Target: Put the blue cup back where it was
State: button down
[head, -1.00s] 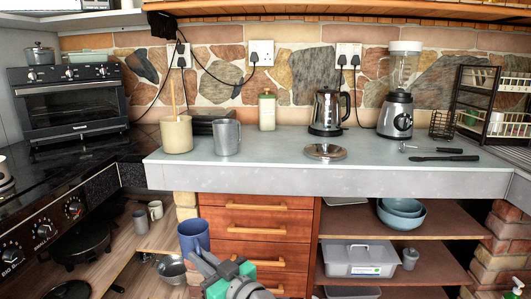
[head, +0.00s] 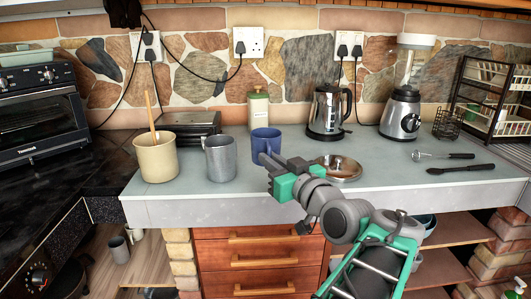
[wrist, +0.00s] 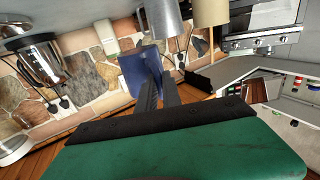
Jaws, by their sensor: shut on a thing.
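The blue cup (head: 266,142) is upright at the front half of the grey worktop (head: 235,185), right of the grey metal mug (head: 220,158). My gripper (head: 267,160) reaches it from the front right and is shut on it. I cannot tell whether its base touches the worktop. In the wrist view, the blue cup (wrist: 138,72) sits at the tips of the two dark fingers (wrist: 157,85), which hide part of it. A small gap separates cup and mug.
A cream pot with a wooden stick (head: 156,158) stands at the left. A lidded canister (head: 259,108) and kettle (head: 329,112) stand behind. A metal lid (head: 338,167) lies right of my gripper. A blender (head: 401,105), whisk (head: 440,155) and dark utensil (head: 460,169) are further right.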

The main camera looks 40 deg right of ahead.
jog(key=shift+w+d+r+h, duration=0.15)
jog(key=shift+d+r, duration=0.1)
jog(key=shift+d, duration=0.3)
jog(key=shift+d+r+h, duration=0.15)
jog(key=shift+d+r, duration=0.05)
jog(key=shift+d, duration=0.35)
jog(key=w+d+f, duration=0.2)
jog(key=d+f, duration=0.1)
jog(key=w+d+f, duration=0.3)
jog(key=w+d+f+b, duration=0.1)
jog(key=w+d+f, duration=0.2)
jog(key=shift+w+d+f, duration=0.2)
jog(key=shift+d+f, duration=0.1)
jog(key=shift+d, duration=0.05)
notch_tip(320, 180, down, 3)
jog(key=shift+r+b, duration=0.1)
jog(key=shift+b, duration=0.2)
